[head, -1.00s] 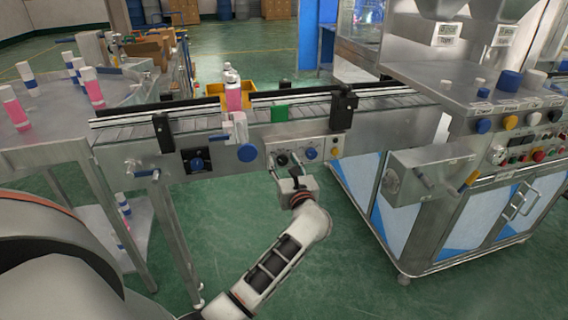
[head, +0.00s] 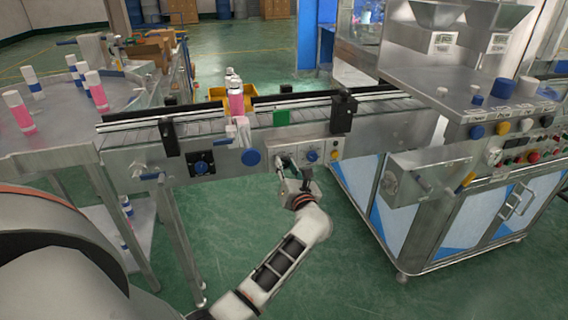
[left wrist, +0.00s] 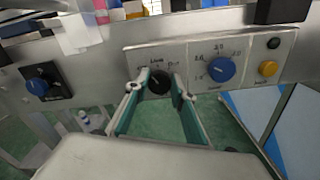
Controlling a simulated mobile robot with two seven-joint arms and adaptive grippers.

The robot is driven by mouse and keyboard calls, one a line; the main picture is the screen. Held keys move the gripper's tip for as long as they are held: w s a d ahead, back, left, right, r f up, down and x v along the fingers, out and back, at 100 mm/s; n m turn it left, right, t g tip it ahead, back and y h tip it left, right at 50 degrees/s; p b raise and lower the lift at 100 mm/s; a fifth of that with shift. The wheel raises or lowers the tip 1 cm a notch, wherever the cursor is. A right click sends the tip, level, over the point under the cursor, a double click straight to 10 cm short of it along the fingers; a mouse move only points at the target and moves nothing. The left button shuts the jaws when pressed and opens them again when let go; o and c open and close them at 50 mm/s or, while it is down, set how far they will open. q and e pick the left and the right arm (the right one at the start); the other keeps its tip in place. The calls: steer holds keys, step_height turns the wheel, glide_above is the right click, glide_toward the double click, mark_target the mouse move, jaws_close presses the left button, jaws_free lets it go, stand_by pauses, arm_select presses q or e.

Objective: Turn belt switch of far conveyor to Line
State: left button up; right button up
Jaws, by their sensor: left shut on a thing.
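The belt switch is a black knob (left wrist: 158,82) on the light control panel (left wrist: 195,58) on the conveyor's side, with the word Line printed above it. My left gripper (left wrist: 154,84) reaches up to the panel from below, one finger on each side of the knob, and is shut on it. In the head view my left gripper (head: 290,166) is at the left part of the panel and partly hides the knob. The knob's exact pointing is hard to read. My right gripper is not in view.
A blue dial (left wrist: 221,69) and a yellow button (left wrist: 267,68) sit right of the knob. A separate blue switch (head: 201,168) is further left on the conveyor (head: 225,127). A steel cabinet machine (head: 440,205) stands at right. A round table (head: 60,125) with bottles is at left.

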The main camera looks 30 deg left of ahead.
arm_select(q)
steer(key=m+p, duration=0.2)
steer(key=m, duration=0.1)
steer(key=shift+r, duration=0.1)
steer(key=shift+m+p, duration=1)
steer(key=shift+m, duration=0.5)
steer(key=shift+f, duration=0.2)
steer(key=o, duration=1.1)
